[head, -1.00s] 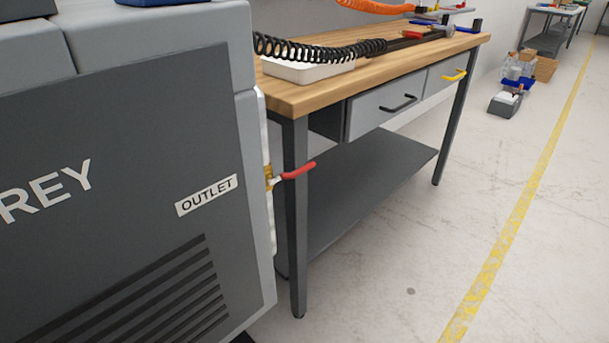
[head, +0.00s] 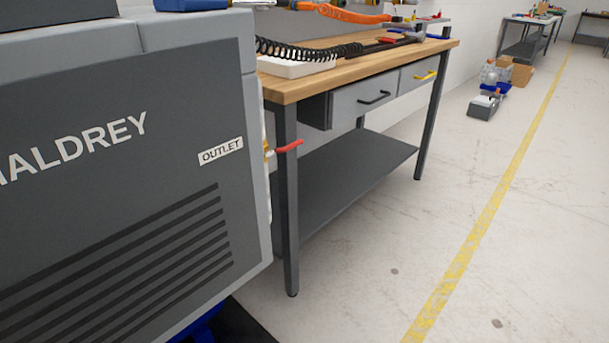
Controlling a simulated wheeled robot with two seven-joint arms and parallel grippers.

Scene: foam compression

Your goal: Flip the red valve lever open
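The red valve lever (head: 289,146) sticks out to the right from a brass fitting (head: 268,153) on the right side of the grey machine (head: 120,100). It lies close to horizontal, its tip slightly raised, beside the "OUTLET" label (head: 220,151). In the picture it overlaps the workbench's front leg. The machine's side face is seen almost edge-on, so most of the valve body is hidden. Neither of my grippers is in view.
A workbench (head: 350,68) with a wooden top, drawers and a lower shelf (head: 345,180) stands behind the machine. A black coiled hose (head: 310,48) lies on it. Open concrete floor (head: 390,250) with a yellow line (head: 480,230) spreads to the right.

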